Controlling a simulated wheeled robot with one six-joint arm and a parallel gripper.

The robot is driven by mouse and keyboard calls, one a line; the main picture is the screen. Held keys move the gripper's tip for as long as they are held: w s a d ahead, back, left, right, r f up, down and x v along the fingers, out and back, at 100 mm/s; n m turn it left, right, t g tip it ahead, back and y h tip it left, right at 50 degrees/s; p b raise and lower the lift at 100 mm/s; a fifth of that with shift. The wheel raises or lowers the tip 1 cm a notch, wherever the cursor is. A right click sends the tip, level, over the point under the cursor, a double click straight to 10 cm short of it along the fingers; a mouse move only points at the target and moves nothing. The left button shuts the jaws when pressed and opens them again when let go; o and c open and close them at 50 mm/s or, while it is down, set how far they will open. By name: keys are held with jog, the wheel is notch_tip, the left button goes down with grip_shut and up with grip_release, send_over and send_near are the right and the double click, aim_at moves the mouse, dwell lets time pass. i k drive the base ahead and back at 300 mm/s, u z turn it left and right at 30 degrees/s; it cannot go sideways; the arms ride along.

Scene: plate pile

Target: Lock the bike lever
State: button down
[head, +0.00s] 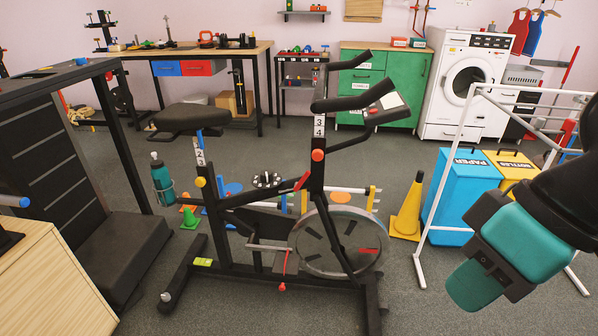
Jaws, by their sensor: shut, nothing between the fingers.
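The black exercise bike (262,215) stands in the middle of the head view, its seat to the left and handlebars to the right. A short red lever (302,181) slants up and to the right on the bike's frame, near the front post. An orange-red knob (317,155) sits on the front post and a yellow knob (200,182) on the seat post. A red knob (282,288) hangs low by the flywheel. My gripper (478,283), with teal parts, is at the right, well apart from the bike. It is shut and empty.
A yellow cone (407,212), a blue paper bin (461,190) and a white rack (425,225) stand right of the bike. A treadmill (115,245) is at the left. Small cones (191,218) lie behind the bike.

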aim_at(297, 186)
jog(key=u, duration=0.6)
jog(key=i, duration=0.5)
jog(key=u, duration=0.8)
jog(key=i, duration=1.2)
jog(key=z, duration=0.45)
